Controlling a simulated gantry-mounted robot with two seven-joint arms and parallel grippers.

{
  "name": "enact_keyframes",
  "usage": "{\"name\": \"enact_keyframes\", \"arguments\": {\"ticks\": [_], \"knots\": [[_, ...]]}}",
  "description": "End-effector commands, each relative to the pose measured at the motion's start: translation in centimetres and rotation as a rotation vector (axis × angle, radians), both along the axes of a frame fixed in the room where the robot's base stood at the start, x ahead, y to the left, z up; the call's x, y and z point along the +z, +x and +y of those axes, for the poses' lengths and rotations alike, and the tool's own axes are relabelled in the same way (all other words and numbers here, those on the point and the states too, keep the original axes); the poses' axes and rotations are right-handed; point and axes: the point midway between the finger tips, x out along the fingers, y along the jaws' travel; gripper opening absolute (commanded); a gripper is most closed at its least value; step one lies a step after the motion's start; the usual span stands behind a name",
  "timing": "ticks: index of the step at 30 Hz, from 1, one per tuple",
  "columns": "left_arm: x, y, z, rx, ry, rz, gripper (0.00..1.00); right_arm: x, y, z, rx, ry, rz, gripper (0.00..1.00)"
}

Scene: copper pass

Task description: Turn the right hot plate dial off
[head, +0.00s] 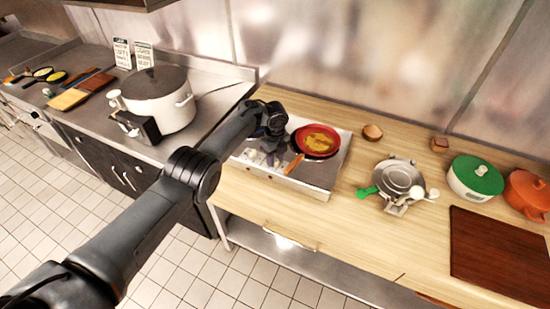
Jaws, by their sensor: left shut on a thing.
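The hot plate (318,180) is a pale metal unit on the wooden counter. A red pan (318,139) with yellow-brown food sits on its right part, its orange-brown handle (293,164) pointing toward the front left. My left arm reaches in from the lower left. My left gripper (269,158) points down over the left part of the hot plate, left of the pan handle. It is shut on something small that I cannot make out. No dial can be told apart in this view. My right gripper is not in view.
A large white pot (158,103) stands on the steel counter at left. Right of the hot plate are a metal device with a green handle (367,191), a green-lidded pot (474,179), an orange pot (527,194) and a dark board (497,257). The counter's front middle is clear.

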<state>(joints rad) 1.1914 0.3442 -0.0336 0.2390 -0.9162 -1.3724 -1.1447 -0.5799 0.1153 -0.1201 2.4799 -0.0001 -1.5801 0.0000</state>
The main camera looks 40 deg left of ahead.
Motion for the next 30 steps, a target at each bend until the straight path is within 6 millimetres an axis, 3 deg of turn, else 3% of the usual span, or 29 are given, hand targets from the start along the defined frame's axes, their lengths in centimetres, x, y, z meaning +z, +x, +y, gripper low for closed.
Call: {"name": "enact_keyframes", "arguments": {"ticks": [1, 2, 6, 19, 30], "knots": [[0.1, 0.0, -0.1, -0.003, 0.000, 0.000, 0.05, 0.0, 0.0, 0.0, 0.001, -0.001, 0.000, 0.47], [0.1, 0.0, -0.1, -0.003, 0.000, 0.000, 0.39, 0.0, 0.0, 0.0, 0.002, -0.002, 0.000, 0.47], [0.1, 0.0, -0.1, -0.002, 0.000, 0.000, 0.60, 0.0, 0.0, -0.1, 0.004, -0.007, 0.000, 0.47], [0.9, 0.1, 0.0, 0.000, 0.000, -0.001, 0.61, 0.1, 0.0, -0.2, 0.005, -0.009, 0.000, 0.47], [6.6, 0.1, -0.1, -0.001, -0.001, -0.003, 0.61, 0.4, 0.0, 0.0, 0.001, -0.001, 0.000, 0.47]]}}
